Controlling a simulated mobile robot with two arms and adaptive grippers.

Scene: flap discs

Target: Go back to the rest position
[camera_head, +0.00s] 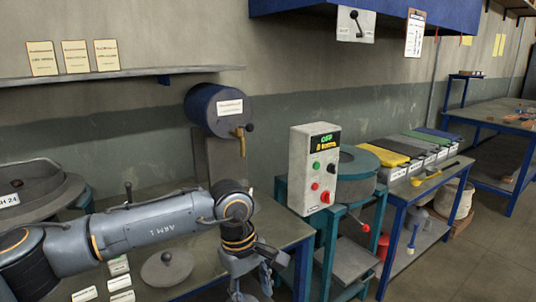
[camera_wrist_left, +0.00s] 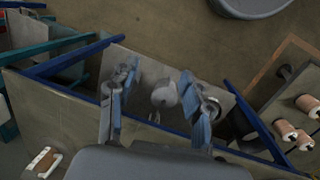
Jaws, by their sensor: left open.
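My left arm, marked ARM 1, reaches in from the left in the head view. Its gripper (camera_head: 253,282) points down in front of the near workbench's right end. In the left wrist view the gripper (camera_wrist_left: 158,80) has its two blue-grey fingers spread apart, with nothing clamped between them. A pale round object (camera_wrist_left: 163,95) shows beyond the gap between the fingers; it seems to lie on a lower surface. My right gripper is in neither view.
The workbench (camera_head: 200,245) carries a grey disc with a knob (camera_head: 167,268) and several white labels. A blue drum with a tap (camera_head: 216,110) stands behind. A control box (camera_head: 314,168) on a teal stand is close right of the gripper. Open floor (camera_head: 455,260) lies at right.

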